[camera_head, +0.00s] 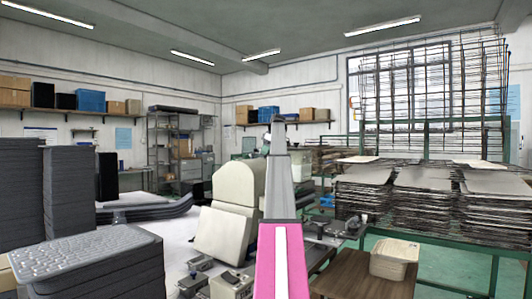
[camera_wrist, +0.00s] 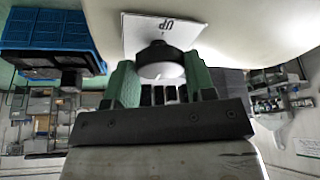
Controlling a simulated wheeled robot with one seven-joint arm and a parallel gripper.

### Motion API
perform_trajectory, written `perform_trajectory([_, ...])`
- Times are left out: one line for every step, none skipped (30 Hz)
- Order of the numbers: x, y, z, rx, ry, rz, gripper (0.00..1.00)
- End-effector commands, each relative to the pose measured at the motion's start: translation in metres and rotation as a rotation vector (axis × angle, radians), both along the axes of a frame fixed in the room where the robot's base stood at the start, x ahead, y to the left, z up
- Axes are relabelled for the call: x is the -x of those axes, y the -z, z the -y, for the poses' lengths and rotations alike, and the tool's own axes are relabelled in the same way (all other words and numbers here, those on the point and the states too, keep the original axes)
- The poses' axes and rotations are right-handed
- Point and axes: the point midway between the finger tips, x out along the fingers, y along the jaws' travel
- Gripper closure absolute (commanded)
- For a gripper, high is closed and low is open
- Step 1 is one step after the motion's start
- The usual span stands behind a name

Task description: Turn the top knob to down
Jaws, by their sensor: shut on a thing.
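The knob (camera_wrist: 160,55) is a black round part with a pale face. It sits in front of a white plate (camera_wrist: 137,30) marked "UP", which appears inverted in the wrist view. The plate is on a smooth cream panel (camera_wrist: 262,22). My gripper (camera_wrist: 160,68) has one green finger on each side of the knob and is shut on it. Which way the knob points is hard to tell. In the head view my pink arm reaches forward and the knob is not visible there.
A cream machine (camera_head: 222,232) stands ahead, left of my arm. Stacks of dark trays (camera_head: 72,190) fill the left. Metal racks with sheets (camera_head: 415,195) and a wooden stand (camera_head: 352,278) are at the right. Small metal devices (camera_head: 230,286) lie low in front.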

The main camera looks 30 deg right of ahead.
Motion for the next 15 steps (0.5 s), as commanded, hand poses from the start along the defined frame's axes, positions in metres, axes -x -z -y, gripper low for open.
perform_trajectory([0.0005, 0.0002, -0.0002, 0.0, -0.001, 0.0, 0.74])
perform_trajectory([0.0005, 0.0002, -0.0001, -0.001, 0.0, -0.001, 0.74])
perform_trajectory([0.0005, 0.0002, -0.0001, -0.001, 0.0, -0.001, 0.74])
perform_trajectory([0.0005, 0.0002, -0.0001, -0.001, 0.0, -0.001, 0.74])
perform_trajectory([0.0005, 0.0002, -0.0001, -0.001, 0.0, -0.001, 0.47])
perform_trajectory([0.0005, 0.0002, -0.0001, -0.001, 0.0, -0.001, 0.34])
perform_trajectory([0.0005, 0.0002, -0.0001, -0.001, 0.0, -0.001, 0.25])
perform_trajectory([0.0005, 0.0002, -0.0001, -0.001, 0.0, -0.001, 0.25])
perform_trajectory([0.0005, 0.0002, -0.0001, -0.001, 0.001, -0.001, 0.25])
perform_trajectory([0.0004, 0.0002, 0.0, -0.001, 0.001, -0.001, 0.25])
perform_trajectory([0.0003, 0.0003, -0.0001, 0.0, 0.001, 0.0, 0.25])
perform_trajectory([0.0002, 0.0003, -0.0001, 0.0, 0.001, 0.0, 0.25])
perform_trajectory([0.0002, 0.0003, -0.0001, 0.0, 0.001, 0.0, 0.25])
perform_trajectory([0.0002, 0.0003, -0.0001, 0.0, 0.001, 0.0, 0.25])
perform_trajectory([0.0001, 0.0, 0.0, 0.0, 0.001, 0.0, 0.25])
